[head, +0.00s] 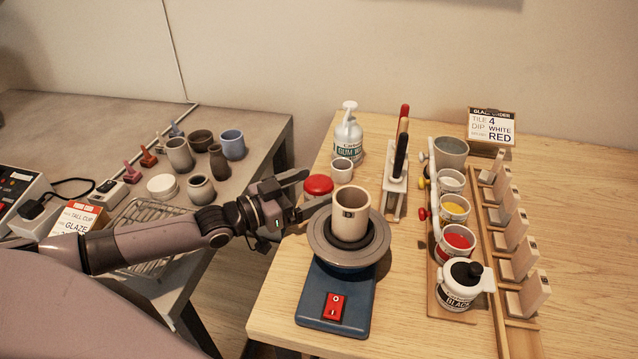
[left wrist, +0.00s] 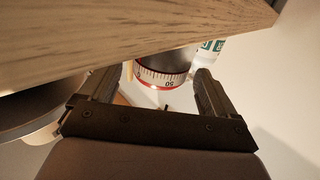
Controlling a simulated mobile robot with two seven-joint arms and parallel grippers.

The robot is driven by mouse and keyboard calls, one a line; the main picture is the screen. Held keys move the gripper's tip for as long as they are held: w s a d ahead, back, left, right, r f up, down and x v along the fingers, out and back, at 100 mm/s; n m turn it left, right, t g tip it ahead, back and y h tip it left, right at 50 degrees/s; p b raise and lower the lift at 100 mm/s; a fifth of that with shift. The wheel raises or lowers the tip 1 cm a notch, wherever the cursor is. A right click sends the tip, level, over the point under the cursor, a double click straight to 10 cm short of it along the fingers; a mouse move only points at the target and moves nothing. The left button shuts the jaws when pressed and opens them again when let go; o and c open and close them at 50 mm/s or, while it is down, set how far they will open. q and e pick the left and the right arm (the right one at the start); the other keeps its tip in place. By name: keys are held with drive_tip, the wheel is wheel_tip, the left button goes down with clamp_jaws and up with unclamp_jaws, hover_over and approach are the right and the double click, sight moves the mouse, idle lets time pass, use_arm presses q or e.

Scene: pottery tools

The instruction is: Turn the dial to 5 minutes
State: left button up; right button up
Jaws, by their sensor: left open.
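The dial is a round timer with a red top (head: 318,185), standing at the left edge of the wooden table, left of the beige cup. In the left wrist view the timer (left wrist: 163,76) shows a white number band with a red rim; "50" is readable, and the view looks upside down. My left gripper (head: 314,189) reaches in from the left at the timer. It is open, with one finger on each side of the timer in the left wrist view (left wrist: 160,76). I cannot tell whether the fingers touch it. My right gripper is not in view.
A beige cup (head: 351,204) stands on a pottery wheel (head: 368,250) close right of the gripper. A small white cup (head: 343,170) and a pump bottle (head: 348,135) stand behind the timer. Glaze pots (head: 455,208) fill the right. A gap separates the grey table (head: 70,118) from the wooden one.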

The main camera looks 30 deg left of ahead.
use_arm(q)
drive_tip(key=shift+x, duration=1.3)
drive_tip(key=c, duration=1)
drive_tip(key=shift+o, duration=0.2)
drive_tip(key=shift+f+m+g+h+b, duration=0.15)
drive_tip(key=shift+m+g+h+b, duration=0.2)
drive_tip(key=shift+b, duration=0.7)
drive_tip(key=shift+m+g+h+b, duration=0.45)
drive_tip(key=shift+m+h+b, duration=0.3)
drive_tip(key=shift+b, duration=0.45)
drive_tip(key=shift+m+g+h, duration=0.3)
drive_tip(key=shift+g+h, duration=0.1)
drive_tip(key=shift+h, duration=0.1)
drive_tip(key=shift+r+m+g+h+p, duration=0.25)
drive_tip(key=shift+m+g+h+p, duration=0.1)
drive_tip(key=shift+m+g+h, duration=0.6)
drive_tip(key=shift+f+m+g+h, duration=0.1)
drive_tip(key=shift+m+g+h, duration=0.5)
drive_tip(key=shift+g, duration=0.45)
